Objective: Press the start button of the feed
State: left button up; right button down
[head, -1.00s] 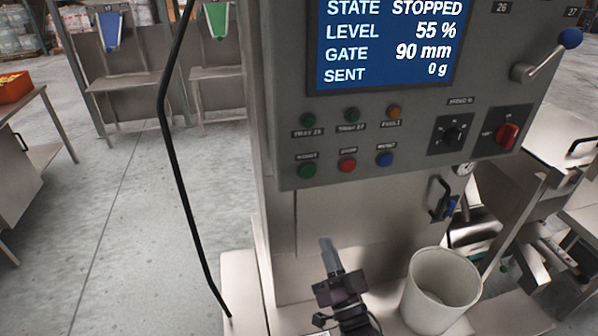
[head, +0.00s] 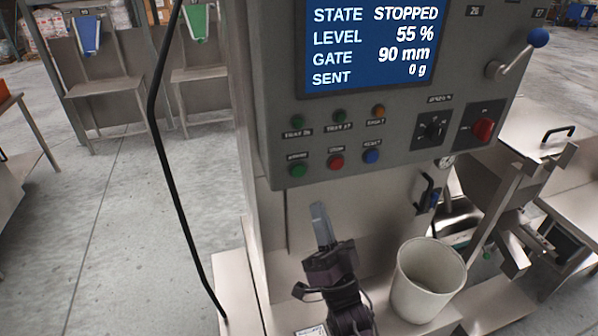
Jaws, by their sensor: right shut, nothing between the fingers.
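The feed's grey control panel (head: 395,105) has a blue screen (head: 372,42) reading STATE STOPPED, LEVEL 55 %, GATE 90 mm, SENT 0 g. In its lower button row are a green button (head: 298,170) at the left, a red button (head: 336,162) and a blue button (head: 371,156). The labels above them are too blurred to read surely; the green one looks like the start button. My right gripper (head: 319,212) is shut and empty, pointing up below the panel, under the green and red buttons and apart from them. My left gripper is not in view.
A whitish bucket (head: 428,285) stands right of my right gripper. A black cable (head: 170,180) hangs left of the panel.

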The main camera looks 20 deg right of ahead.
aim_at(298, 167)
jog(key=w+b, duration=0.2)
jog(key=w, duration=0.6)
jog(key=shift+w+b, duration=0.2)
jog(key=shift+b, duration=0.1)
jog(key=shift+a, duration=0.1)
jog(key=shift+w, duration=0.15)
dwell(1.6)
jog(key=shift+w, duration=0.25)
jog(key=shift+w+b, duration=0.4)
jog(key=shift+b, duration=0.15)
dwell(0.4)
jog(key=shift+s, duration=0.85)
